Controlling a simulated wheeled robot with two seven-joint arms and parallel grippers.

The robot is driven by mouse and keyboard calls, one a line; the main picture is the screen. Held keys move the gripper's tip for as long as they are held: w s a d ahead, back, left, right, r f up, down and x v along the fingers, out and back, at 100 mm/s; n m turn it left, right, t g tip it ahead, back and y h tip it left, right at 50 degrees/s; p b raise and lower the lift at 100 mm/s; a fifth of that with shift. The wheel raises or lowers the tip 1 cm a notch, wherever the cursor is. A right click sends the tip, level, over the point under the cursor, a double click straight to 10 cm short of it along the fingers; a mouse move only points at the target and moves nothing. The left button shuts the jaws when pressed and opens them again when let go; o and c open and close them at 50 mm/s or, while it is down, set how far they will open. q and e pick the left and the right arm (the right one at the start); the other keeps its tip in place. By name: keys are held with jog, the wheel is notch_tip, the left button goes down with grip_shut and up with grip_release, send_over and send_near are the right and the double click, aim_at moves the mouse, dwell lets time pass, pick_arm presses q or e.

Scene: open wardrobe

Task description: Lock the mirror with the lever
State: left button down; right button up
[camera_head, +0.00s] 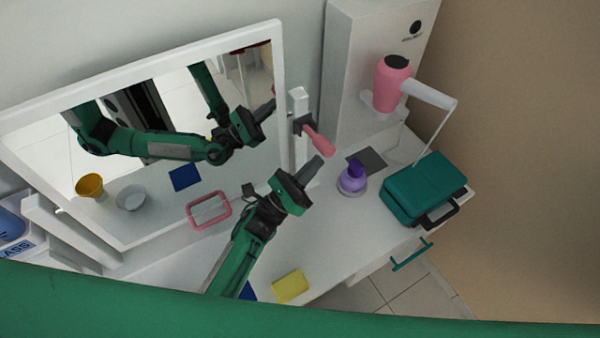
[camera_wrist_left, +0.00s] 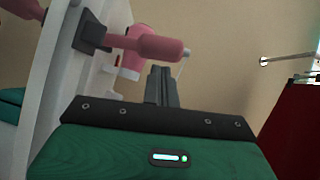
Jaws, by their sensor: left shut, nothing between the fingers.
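The mirror (camera_head: 160,180) has a white frame and stands tilted over the white counter, reflecting my green arm. The lever (camera_head: 318,139) has a pink handle on a dark square mount, on a white post just right of the mirror's frame. In the left wrist view the lever (camera_wrist_left: 150,46) reaches right from its dark mount, in front of and above the fingers. My left gripper (camera_head: 308,170) is shut and empty, a little below the lever's handle end in the head view. The fingers also show in the left wrist view (camera_wrist_left: 161,86); I cannot tell whether they touch the handle.
A pink hair dryer (camera_head: 393,84) hangs on a white cabinet (camera_head: 350,70). A yellow block (camera_head: 290,287) lies near the counter's front edge.

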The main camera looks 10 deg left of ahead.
pick_arm(q)
jog(key=shift+w+d+r, duration=0.3)
jog(key=shift+w+d, duration=0.05)
jog(key=shift+d, duration=0.05)
jog(key=shift+r, duration=0.1)
